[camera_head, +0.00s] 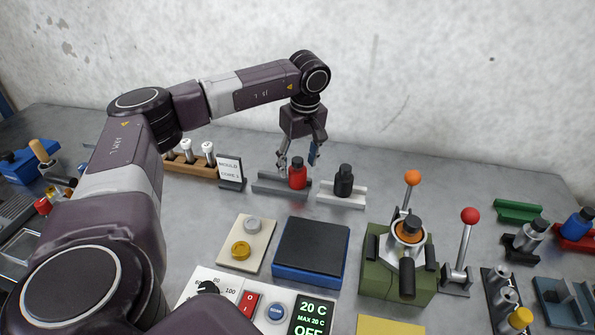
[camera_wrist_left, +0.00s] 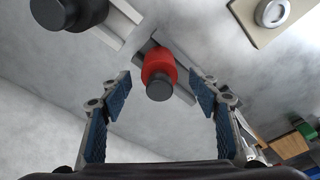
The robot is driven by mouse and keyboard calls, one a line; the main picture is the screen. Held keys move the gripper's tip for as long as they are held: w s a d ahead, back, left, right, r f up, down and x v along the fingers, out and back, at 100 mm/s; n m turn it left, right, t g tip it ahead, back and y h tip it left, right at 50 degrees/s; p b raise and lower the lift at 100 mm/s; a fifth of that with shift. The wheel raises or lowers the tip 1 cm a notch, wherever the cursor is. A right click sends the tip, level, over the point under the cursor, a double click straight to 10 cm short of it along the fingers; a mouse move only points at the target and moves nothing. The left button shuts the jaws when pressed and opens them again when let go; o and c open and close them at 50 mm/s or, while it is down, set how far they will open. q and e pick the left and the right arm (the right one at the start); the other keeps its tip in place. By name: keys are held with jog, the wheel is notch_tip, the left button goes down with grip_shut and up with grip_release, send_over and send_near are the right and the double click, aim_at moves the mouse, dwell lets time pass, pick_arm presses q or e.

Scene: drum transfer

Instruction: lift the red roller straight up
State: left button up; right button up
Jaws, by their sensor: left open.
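The red roller (camera_head: 297,173) has a dark cap and stands upright in a grey channel-shaped holder (camera_head: 267,185) near the back of the table. My left gripper (camera_head: 298,160) is above and around the roller in the head view, fingers pointing down. In the left wrist view the red roller (camera_wrist_left: 158,68) shows ahead of and between the two blue-padded fingertips of my left gripper (camera_wrist_left: 160,90), with clear gaps on both sides. The gripper is open and holds nothing. My right gripper is not in view.
A black roller (camera_head: 344,182) stands in a lighter holder (camera_head: 341,201) close to the right. A small sign (camera_head: 231,171) and a wooden rack (camera_head: 190,166) of white-topped pins stand to the left. A blue-based box (camera_head: 311,250) lies in front, with bare table between.

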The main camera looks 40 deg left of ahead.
pick_arm(q)
jog(key=shift+w+a+f, duration=0.1)
jog(key=shift+a+f, duration=0.1)
jog(key=shift+f, duration=0.8)
jog(key=shift+r, duration=0.1)
grip_shut()
